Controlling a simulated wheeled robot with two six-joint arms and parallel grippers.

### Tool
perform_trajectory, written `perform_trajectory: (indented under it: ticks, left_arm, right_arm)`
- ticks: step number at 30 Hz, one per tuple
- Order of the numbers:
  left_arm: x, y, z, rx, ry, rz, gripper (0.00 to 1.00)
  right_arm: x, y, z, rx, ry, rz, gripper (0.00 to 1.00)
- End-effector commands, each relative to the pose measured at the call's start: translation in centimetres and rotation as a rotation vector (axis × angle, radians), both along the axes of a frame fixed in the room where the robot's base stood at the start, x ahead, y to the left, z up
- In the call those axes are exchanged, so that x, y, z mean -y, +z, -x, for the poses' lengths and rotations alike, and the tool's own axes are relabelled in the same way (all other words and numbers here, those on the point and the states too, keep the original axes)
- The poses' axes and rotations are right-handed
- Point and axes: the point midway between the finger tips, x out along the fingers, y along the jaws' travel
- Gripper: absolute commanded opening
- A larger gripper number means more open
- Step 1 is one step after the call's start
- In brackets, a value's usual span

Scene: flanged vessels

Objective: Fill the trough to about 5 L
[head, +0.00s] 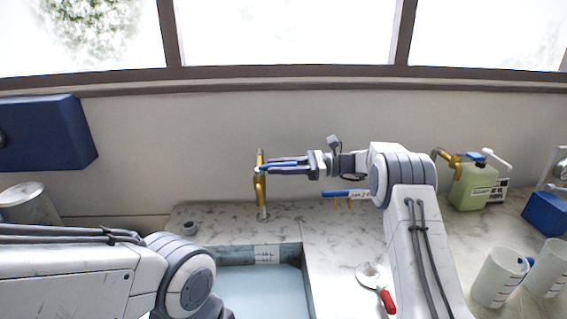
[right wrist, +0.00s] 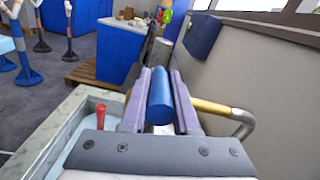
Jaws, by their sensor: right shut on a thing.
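The trough (head: 308,285) is sunk in the marble counter at the bottom centre of the head view. Its inside is pale blue, and a white label (head: 266,254) with marks sits on its back wall. I cannot tell the level. A brass tap (head: 261,190) stands behind it, also in the right wrist view (right wrist: 215,108). My right gripper (head: 268,167) is shut on the tap's blue handle (right wrist: 160,98), which lies between the purple fingers. No stream shows clearly below the spout. My left arm comes in at lower left; its gripper is out of view.
A second blue-handled fitting (head: 343,194) with a label is right of the tap. A red-handled scoop (head: 385,296) lies right of the trough. A green canister (head: 472,188) and white jugs (head: 499,276) stand further right. A small grey piece (head: 190,228) sits left.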

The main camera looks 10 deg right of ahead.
Motion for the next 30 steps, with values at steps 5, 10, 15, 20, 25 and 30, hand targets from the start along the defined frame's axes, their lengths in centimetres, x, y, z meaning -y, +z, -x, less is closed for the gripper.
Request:
perform_trajectory:
  ticks: [5, 10, 15, 20, 25, 30]
  left_arm:
    - [0.00, 0.23, 0.00, 0.000, 0.000, 0.000, 0.75]
    - [0.00, 0.22, 0.00, 0.000, 0.000, 0.000, 0.75]
    - [0.00, 0.22, 0.00, 0.000, 0.000, 0.000, 0.75]
    - [0.00, 0.22, 0.00, 0.000, 0.000, 0.000, 0.75]
    - [0.00, 0.22, 0.00, 0.000, 0.000, 0.000, 0.75]
    - [0.01, -0.07, 0.00, 0.000, 0.000, 0.000, 0.75]
  right_arm:
    - [-0.18, -0.04, 0.08, -0.001, 0.025, 0.000, 0.00]
    - [-0.26, -0.03, 0.08, 0.000, 0.029, 0.000, 0.00]
    - [-0.28, -0.01, 0.07, 0.000, 0.028, -0.001, 0.00]
    - [-0.19, 0.01, 0.04, 0.001, 0.025, -0.001, 0.58]
    - [-0.02, 0.03, 0.02, 0.001, 0.022, -0.001, 0.58]
    - [0.60, -0.10, 0.00, 0.002, 0.020, -0.001, 0.58]
